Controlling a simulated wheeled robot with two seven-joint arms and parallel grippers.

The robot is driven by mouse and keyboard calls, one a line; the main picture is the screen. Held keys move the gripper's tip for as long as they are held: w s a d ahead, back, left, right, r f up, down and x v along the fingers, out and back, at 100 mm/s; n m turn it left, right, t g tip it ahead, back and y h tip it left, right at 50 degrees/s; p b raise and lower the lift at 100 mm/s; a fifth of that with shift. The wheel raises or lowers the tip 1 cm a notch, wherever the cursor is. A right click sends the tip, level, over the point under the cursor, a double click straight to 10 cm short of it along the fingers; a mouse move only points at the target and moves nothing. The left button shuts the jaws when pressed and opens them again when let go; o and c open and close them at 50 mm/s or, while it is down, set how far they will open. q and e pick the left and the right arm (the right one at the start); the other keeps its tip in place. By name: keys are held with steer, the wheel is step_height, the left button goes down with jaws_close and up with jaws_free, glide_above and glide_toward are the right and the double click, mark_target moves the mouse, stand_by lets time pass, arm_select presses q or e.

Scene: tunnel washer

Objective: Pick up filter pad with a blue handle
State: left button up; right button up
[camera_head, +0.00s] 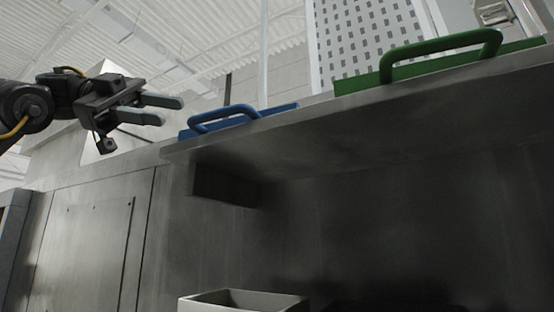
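The blue handle (222,117) arches up from a flat blue filter pad (278,108) on the top edge of the metal machine. My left gripper (172,110) comes in from the left at about the handle's height. Its two grey fingers are apart, with nothing between them, and point right toward the handle. In the picture a small gap separates the fingertips from the handle. Most of the pad's top is hidden by the low view angle. My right gripper is not in view.
A green pad with a green handle (440,50) lies further right on the same metal ledge (380,100). A perforated panel (368,40) stands behind. A grey open bin (243,300) sits below the overhang. Metal panels (90,245) fill the lower left.

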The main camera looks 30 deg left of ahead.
mark_target(219, 111)
arm_select(q)
steer(key=x, duration=0.3)
steer(key=p+x, duration=0.1)
steer(key=x, duration=0.3)
steer(key=s+p+x, duration=0.1)
steer(key=x, duration=0.2)
steer(key=shift+d+r, duration=0.3)
steer(key=shift+d, duration=0.25)
steer(key=shift+w+d, duration=0.1)
steer(key=shift+s, duration=0.2)
steer(key=shift+c, duration=0.4)
steer(key=shift+s+a, duration=0.1)
steer(key=shift+a, duration=0.1)
steer(key=shift+c, duration=1.2)
steer(key=c, duration=0.5)
jaws_close()
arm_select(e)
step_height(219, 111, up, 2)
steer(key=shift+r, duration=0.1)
